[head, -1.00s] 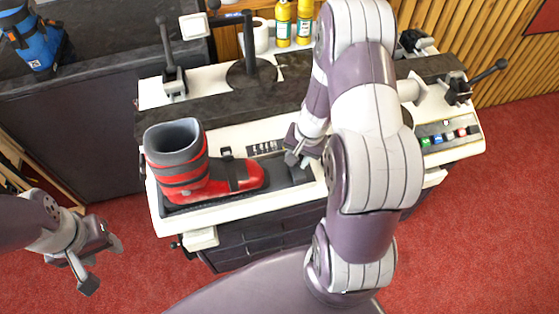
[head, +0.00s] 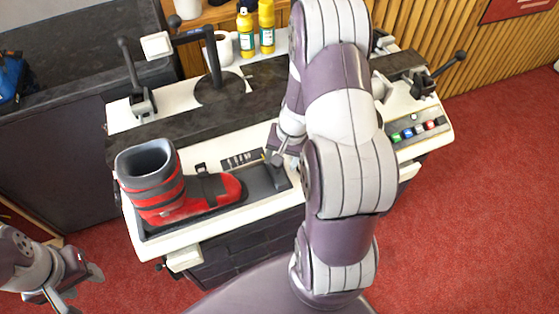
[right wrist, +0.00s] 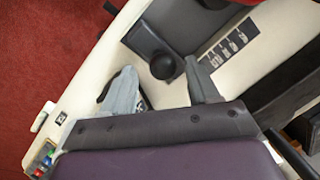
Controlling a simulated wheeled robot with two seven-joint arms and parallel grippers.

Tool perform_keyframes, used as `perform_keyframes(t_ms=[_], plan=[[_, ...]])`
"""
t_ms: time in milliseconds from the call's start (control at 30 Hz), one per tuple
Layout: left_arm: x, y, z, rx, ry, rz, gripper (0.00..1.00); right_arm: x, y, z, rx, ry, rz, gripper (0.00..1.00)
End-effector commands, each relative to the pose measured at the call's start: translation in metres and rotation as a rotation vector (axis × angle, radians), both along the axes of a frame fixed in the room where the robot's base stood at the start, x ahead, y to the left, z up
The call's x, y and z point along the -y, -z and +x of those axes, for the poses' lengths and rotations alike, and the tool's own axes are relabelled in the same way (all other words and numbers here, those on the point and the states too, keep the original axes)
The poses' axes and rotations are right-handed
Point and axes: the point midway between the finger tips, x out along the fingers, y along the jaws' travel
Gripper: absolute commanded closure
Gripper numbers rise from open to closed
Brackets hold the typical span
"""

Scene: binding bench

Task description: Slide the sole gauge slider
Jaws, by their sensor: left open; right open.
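The sole gauge slider is a dark block (right wrist: 145,40) with a round black knob (right wrist: 163,66) in the right wrist view. In the head view my right gripper (head: 277,157) is over the right end of the dark boot tray (head: 262,182) and partly covers the slider there. My right gripper (right wrist: 160,70) is open, with its grey fingers on either side of the knob. A gap shows on both sides. My left gripper (head: 82,285) is open and empty, off the bench at the lower left.
A red ski boot (head: 165,190) stands in the tray, toe toward the slider. A strip of printed marks (head: 242,158) lies behind the tray. A black post (head: 213,65), yellow bottles (head: 246,35) and coloured buttons (head: 414,132) are farther off.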

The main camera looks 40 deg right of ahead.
Motion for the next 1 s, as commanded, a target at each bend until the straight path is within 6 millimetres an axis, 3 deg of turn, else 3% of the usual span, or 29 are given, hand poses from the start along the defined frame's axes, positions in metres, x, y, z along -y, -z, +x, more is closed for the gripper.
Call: perform_keyframes(t_ms=[33,200,400,1000], plan=[[0.000,-0.007,0.000,0.000,0.000,0.000,0.52,0.003,-0.018,-0.001,0.006,0.000,-0.003,0.40],[0.000,-0.012,0.000,0.000,0.000,0.000,0.52,0.009,-0.061,-0.008,0.005,0.001,-0.002,0.40],[0.000,-0.014,0.000,0.000,0.000,0.000,0.52,0.014,-0.091,-0.014,0.002,0.002,0.000,0.40],[0.000,-0.014,0.000,0.000,0.000,0.000,0.52,0.015,-0.096,-0.014,0.002,0.004,-0.001,0.40]])
